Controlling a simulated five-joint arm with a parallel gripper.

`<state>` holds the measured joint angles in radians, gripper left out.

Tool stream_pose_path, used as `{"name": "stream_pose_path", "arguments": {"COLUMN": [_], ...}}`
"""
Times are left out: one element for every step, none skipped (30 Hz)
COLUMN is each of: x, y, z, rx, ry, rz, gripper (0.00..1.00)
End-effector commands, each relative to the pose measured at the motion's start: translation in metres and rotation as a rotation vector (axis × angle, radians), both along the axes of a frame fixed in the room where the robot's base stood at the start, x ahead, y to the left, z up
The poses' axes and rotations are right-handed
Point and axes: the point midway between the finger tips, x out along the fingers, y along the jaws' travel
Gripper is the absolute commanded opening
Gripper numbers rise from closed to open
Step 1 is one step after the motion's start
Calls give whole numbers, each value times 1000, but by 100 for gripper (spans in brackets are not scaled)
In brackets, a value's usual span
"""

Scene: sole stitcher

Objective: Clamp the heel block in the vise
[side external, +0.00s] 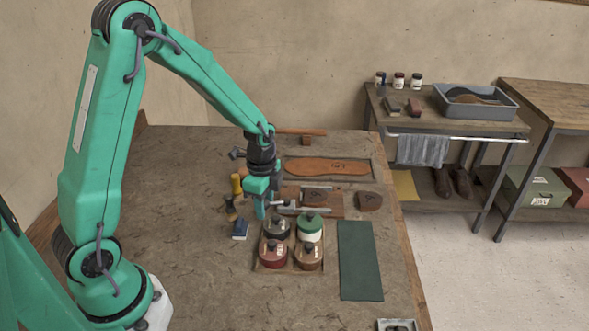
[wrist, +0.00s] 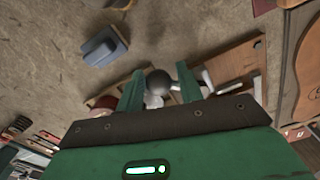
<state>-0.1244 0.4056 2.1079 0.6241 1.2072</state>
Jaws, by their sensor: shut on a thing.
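My gripper (side external: 261,213) is low over the bench at the left end of the vise (side external: 334,204). In the wrist view its two green fingers (wrist: 160,72) are on either side of a dark round knob (wrist: 158,83), which looks like the end of the vise handle. The vise has a wooden base and pale metal bars, which show to the right in the wrist view (wrist: 235,66). A dark brown heel block (side external: 315,195) sits at the vise; I cannot tell whether the jaws touch it. The vise screw is partly hidden by my fingers.
A tray of several lidded pots (side external: 289,243) stands close in front of my gripper. A blue block (side external: 240,229) and yellow-handled tool (side external: 236,185) are left. A brown heel-shaped piece (side external: 369,201) lies right of the vise, a green mat (side external: 360,260) in front. A leather sole (side external: 328,167) lies behind.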

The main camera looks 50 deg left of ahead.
Motion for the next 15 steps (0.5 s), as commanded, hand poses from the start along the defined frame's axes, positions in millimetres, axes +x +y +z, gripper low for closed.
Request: {"name": "stream_pose_path", "arguments": {"x": [-2, -2, -2, -2, -2, -1, -1, 0, 0, 1, 1, 2, 3, 3, 4], "y": [-1, -1, -1, 0, 0, 1, 2, 3, 5, 6, 7, 8, 9, 10, 12], "z": [-1, -1, -1, -1, -1, -1, -1, -1, -1, -1, -1, -1, -1, 0, 0], "rx": [-1, -1, -1, -1, -2, -2, -2, -2, -2, -1, -1, -1, -1, -1, 0], "ry": [8, 8, 8, 8, 9, 9, 9, 9, 9, 8, 8, 8, 6, 5, 4], "rz": [-5, -5, -5, -5, -5, -4, -4, -4, -3, -3, -3, -3, -3, -3, -3], "gripper": [31, 31, 31, 31, 31, 31, 31, 31, 31, 31, 31, 31, 31, 31, 31]}}
